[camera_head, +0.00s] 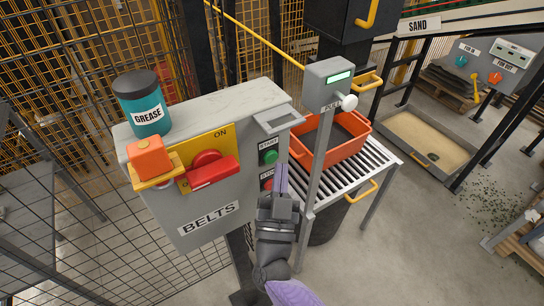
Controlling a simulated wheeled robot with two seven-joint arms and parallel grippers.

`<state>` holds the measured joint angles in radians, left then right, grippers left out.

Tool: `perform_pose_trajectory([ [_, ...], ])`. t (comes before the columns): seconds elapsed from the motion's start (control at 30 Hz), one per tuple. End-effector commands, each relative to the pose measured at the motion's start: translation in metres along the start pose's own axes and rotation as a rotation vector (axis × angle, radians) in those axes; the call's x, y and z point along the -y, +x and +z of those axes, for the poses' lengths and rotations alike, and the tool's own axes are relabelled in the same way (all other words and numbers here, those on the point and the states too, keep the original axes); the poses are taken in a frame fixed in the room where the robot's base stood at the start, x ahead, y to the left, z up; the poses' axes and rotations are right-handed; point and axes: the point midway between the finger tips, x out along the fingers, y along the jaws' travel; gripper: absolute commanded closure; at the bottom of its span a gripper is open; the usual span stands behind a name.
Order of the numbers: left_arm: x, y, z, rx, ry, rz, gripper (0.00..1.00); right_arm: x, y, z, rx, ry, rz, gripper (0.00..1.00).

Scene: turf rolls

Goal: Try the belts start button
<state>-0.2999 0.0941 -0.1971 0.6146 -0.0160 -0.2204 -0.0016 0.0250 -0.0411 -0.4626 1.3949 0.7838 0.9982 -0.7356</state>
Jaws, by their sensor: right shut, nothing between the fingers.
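The grey belts control box (175,222) stands at centre left, labelled "BELTS". The green start button (270,157) is on its front, to the right, under a "START" label. The red stop button (267,184) is below it, partly hidden by my gripper. My right gripper (281,170) is shut and empty. Its fingertips are just right of the two buttons in the picture; I cannot tell whether they touch the box. A red switch handle (212,172) sits on a yellow plate marked "ON", left of the buttons. My left gripper is not in view.
A teal grease tub (143,105) stands on the box, above an orange block (149,156) on its front. A grey post (318,155) with a display and white knob stands right of the gripper. Behind it, an orange crate (318,152) sits on a roller table (377,157).

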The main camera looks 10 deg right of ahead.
Motion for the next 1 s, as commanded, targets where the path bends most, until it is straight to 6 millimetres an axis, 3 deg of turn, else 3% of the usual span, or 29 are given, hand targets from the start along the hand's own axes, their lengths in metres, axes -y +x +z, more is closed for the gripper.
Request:
perform_pose_trajectory([
  [1.0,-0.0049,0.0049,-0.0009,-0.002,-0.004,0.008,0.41,0.0064,0.0086,0.0063,0.000,0.000,0.000,1.00],
])
